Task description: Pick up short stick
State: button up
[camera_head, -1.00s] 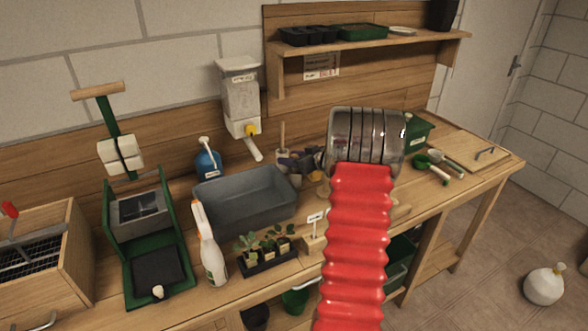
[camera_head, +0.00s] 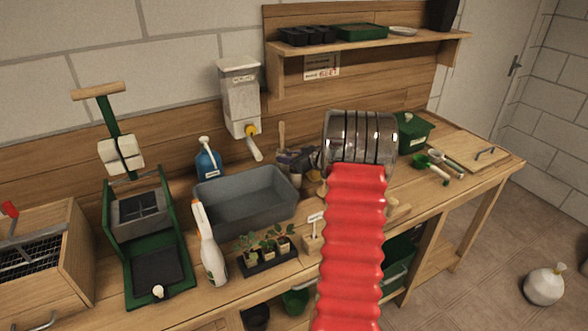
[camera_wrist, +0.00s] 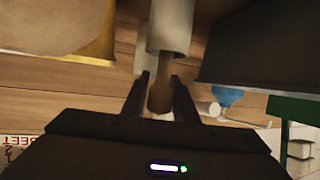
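In the wrist view a short brown wooden stick (camera_wrist: 160,97) with a rounded end stands out of a pale cylinder (camera_wrist: 168,28), and the picture is upside down. My gripper (camera_wrist: 161,77) has one black finger on each side of the stick. The fingers look open, close beside the stick; I see no clear contact. In the head view a thin upright stick (camera_head: 282,132) shows behind the grey tub, left of my arm. My red and metal arm hides much of the gripper there.
The grey tub (camera_head: 245,200) and white spray bottle (camera_head: 212,255) are left of my arm. A blue bottle (camera_head: 207,163) and wall dispenser (camera_head: 240,95) stand behind. A seedling tray (camera_head: 266,258) is in front. Hand tools (camera_head: 432,165) lie on the right bench.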

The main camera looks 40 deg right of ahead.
grip_shut()
notch_tip(320, 180, up, 18)
dwell(0.8)
dwell(0.4)
